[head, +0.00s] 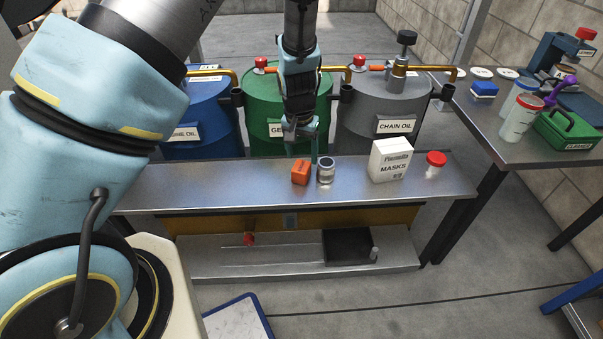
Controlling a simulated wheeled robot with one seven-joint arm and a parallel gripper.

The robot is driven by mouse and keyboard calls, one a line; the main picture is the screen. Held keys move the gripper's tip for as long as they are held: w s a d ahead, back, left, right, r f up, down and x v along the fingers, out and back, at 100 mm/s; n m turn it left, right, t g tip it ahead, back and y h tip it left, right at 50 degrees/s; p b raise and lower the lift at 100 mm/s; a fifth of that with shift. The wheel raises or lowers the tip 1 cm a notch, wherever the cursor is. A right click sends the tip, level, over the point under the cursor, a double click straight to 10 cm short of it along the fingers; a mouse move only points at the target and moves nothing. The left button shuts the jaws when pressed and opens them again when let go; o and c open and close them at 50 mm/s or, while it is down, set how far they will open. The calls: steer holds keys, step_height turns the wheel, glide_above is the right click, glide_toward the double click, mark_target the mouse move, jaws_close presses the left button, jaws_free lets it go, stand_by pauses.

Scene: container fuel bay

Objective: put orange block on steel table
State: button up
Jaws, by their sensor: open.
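The orange block (300,173) stands on the long metal ledge (230,182) in front of the drums, just left of a small glass jar (326,171). My gripper (303,152) points down above and slightly behind the block, open, with nothing visible between its fingers. Whether the fingers touch the block is hard to tell at this size. A steel-topped table (480,127) with dark legs stands at the right. Its near-left top is bare.
A white masks box (390,161) and a red-lidded jar (434,165) stand on the ledge. Blue (200,115), green (262,105) and grey (372,110) drums with pipes stand behind. Lidded cups (521,117), a green case (568,132) and a blue block (484,89) occupy the right table.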

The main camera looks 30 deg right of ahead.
mark_target(301, 166)
steer(key=shift+w+d+f, duration=0.1)
steer(key=shift+w+f, duration=0.05)
steer(key=shift+f, duration=0.85)
steer(key=shift+w+d+f, duration=0.1)
steer(key=shift+w+f, duration=0.05)
steer(key=shift+f, duration=0.9)
steer(key=shift+w+f, duration=0.15)
steer(key=shift+f, duration=0.85)
steer(key=shift+c, duration=0.2)
jaws_close()
